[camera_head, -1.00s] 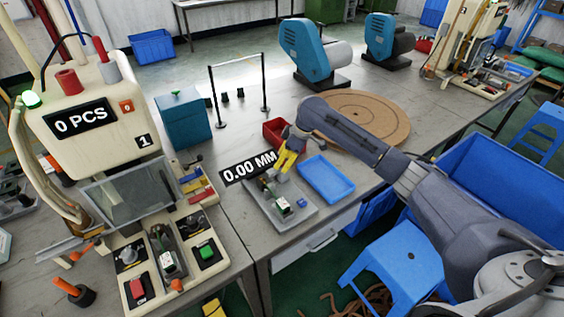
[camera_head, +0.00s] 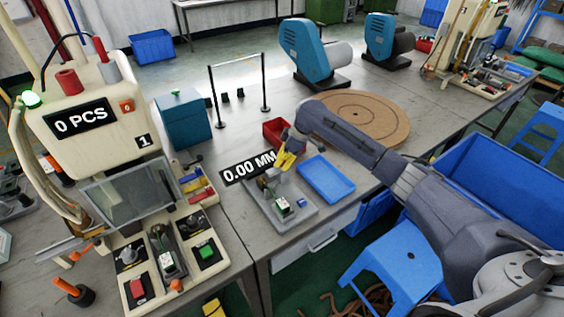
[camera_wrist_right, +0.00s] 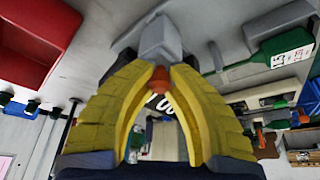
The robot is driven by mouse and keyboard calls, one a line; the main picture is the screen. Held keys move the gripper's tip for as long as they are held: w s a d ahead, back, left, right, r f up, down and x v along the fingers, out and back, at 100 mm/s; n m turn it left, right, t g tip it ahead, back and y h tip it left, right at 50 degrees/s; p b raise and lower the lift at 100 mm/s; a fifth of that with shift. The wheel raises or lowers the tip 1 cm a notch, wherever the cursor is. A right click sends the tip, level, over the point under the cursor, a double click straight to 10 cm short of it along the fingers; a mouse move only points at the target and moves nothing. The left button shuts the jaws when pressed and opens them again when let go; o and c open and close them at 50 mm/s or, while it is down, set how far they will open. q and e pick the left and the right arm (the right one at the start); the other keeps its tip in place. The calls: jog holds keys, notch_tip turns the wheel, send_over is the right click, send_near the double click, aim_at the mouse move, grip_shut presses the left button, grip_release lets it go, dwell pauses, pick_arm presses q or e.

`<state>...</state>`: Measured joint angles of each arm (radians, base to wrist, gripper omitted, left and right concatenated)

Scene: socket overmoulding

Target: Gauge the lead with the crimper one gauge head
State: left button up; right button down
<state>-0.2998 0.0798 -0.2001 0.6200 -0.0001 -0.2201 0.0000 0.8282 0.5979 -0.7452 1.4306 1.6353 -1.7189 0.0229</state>
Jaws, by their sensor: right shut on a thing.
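My right gripper (camera_head: 286,160) has yellow fingers and is over the back part of the grey gauge plate (camera_head: 299,219). In the right wrist view the fingers (camera_wrist_right: 158,82) are shut on a small orange tip below a grey block (camera_wrist_right: 153,40), which looks like the gauge head. A green part with a white label (camera_head: 282,204) sits on the plate in front of the gripper; it also shows in the right wrist view (camera_wrist_right: 268,58). A black display (camera_head: 248,168) behind the plate reads 0.00 MM. I cannot make out the lead's ends. My left gripper is not in view.
A red bin (camera_head: 276,132) stands behind the gripper and a blue tray (camera_head: 327,178) lies right of the plate. The cream press (camera_head: 88,110) stands at left, showing 0 PCS. A round brown board (camera_head: 362,118) lies further back.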

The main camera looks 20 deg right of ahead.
aim_at(268, 171)
dwell(0.4)
jog(key=shift+s+a+r, duration=0.1)
jog(key=shift+s+a, duration=0.15)
jog(key=shift+a, duration=0.9)
jog(key=shift+s+a, duration=0.25)
jog(key=shift+a, duration=1)
jog(key=c, duration=1.2)
grip_release()
jog(key=shift+r, duration=0.1)
jog(key=v, duration=1.1)
jog(key=shift+d+r, duration=0.2)
jog(key=shift+r, duration=0.05)
jog(key=shift+s, duration=0.1)
